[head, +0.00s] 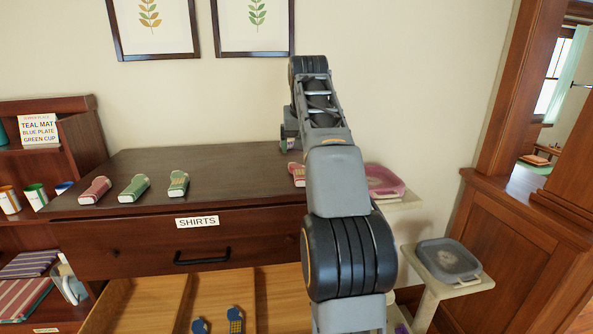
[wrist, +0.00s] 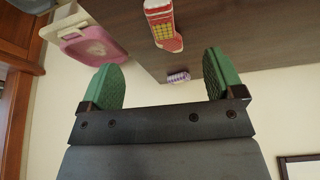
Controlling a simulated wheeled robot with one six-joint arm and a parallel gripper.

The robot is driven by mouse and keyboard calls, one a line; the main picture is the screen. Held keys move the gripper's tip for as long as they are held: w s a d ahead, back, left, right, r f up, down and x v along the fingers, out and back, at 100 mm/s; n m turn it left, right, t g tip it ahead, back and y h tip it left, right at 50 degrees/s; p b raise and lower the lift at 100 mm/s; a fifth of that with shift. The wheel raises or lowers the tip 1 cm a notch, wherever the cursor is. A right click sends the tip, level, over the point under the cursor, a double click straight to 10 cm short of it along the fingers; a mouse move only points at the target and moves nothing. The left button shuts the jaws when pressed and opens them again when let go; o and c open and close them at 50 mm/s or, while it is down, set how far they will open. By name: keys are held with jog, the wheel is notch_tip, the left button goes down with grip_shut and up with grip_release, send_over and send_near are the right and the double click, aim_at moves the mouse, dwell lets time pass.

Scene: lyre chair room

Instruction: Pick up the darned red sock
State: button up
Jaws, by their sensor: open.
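The darned red sock (wrist: 162,25), red with a yellow checked patch and a pale end, lies on the dark dresser top. In the head view the red sock (head: 297,174) is partly hidden by my arm. My gripper (wrist: 162,78) is open and empty; the sock shows beyond the gap between its green pads, apart from them. In the head view my gripper (head: 288,138) is mostly hidden behind my arm, near the back of the dresser. A red sock with no patch that I can make out (head: 95,190) lies at the dresser's left.
A green sock (head: 134,188) and a patched green sock (head: 178,183) lie on the dresser (head: 230,157). Blue socks (head: 235,320) are in the open drawer below. A pink tray (head: 385,181) and a grey tray (head: 448,260) stand right. A small lilac object (wrist: 178,76) is near the wall.

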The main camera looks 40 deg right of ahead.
send_over(300, 177)
jog(key=s+a, duration=0.1)
jog(key=s, duration=0.1)
jog(key=f, duration=0.5)
jog(key=shift+a+f+b, duration=0.2)
jog(key=shift+f+b, duration=0.15)
jog(key=shift+f, duration=0.05)
jog(key=shift+p+x, duration=0.45)
jog(key=shift+x, duration=2.3)
jog(key=shift+w+d, duration=0.1)
jog(key=shift+d, duration=0.05)
jog(key=shift+c, duration=0.4)
jog(key=c, duration=0.9)
